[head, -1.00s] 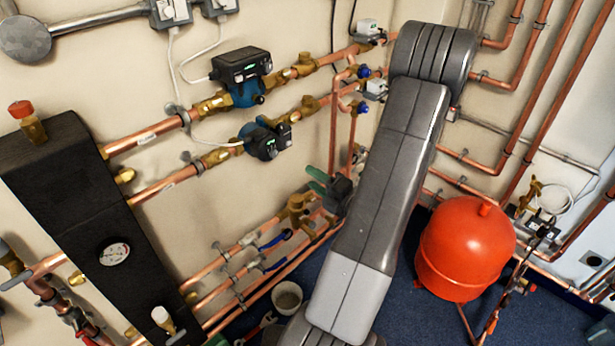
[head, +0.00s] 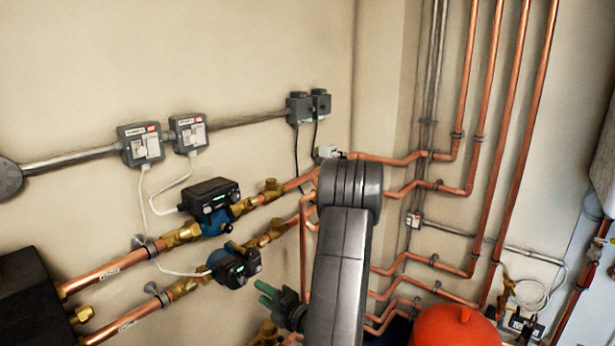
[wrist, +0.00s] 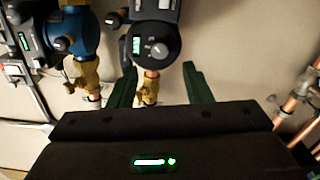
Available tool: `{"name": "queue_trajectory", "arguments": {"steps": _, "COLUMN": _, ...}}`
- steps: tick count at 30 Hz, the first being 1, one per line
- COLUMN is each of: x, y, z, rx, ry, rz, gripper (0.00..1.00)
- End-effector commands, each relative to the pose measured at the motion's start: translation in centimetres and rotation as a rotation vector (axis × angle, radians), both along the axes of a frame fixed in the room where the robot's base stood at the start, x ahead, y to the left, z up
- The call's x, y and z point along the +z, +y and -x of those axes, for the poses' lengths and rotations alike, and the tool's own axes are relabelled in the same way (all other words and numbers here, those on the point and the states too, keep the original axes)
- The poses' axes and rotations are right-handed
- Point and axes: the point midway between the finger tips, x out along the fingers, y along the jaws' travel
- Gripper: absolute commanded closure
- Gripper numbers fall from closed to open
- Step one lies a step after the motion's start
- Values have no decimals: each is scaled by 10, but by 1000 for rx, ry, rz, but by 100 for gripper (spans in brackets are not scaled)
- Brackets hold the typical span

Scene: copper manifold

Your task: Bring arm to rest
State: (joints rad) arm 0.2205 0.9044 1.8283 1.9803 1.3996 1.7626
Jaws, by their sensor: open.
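My gripper (wrist: 158,70) is open, with its two green fingers apart at the centre of the wrist view. Nothing is held between them. A brass fitting and a short copper pipe (wrist: 149,88) show behind the gap, below a dark pump head with a round dial (wrist: 158,48). How far the fingers are from them is not clear. In the head view my gripper (head: 268,293) is small, just right of and below the lower pump (head: 234,264), and partly hidden behind my arm. My arm stands upright in the lower middle of that view, its joint near the wall pipes.
The upper pump (head: 208,203) sits on a copper pipe left of my arm. Switch boxes (head: 140,144) are on the wall above. Vertical copper pipes (head: 496,150) run at the right. A red vessel (head: 454,328) stands at the lower right. The upper left wall is bare.

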Motion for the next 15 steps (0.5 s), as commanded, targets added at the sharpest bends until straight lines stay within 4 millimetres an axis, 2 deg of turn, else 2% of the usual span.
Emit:
{"name": "queue_trajectory", "arguments": {"steps": 1, "x": 2, "y": 9, "z": -6, "rx": 4, "ry": 0, "rz": 0, "gripper": 55}}
{"name": "queue_trajectory", "arguments": {"steps": 6, "x": 2, "y": 30, "z": -22, "rx": 4, "ry": 0, "rz": 0, "gripper": 55}}
{"name": "queue_trajectory", "arguments": {"steps": 15, "x": 0, "y": 46, "z": -36, "rx": 0, "ry": -1, "rz": -1, "gripper": 55}}
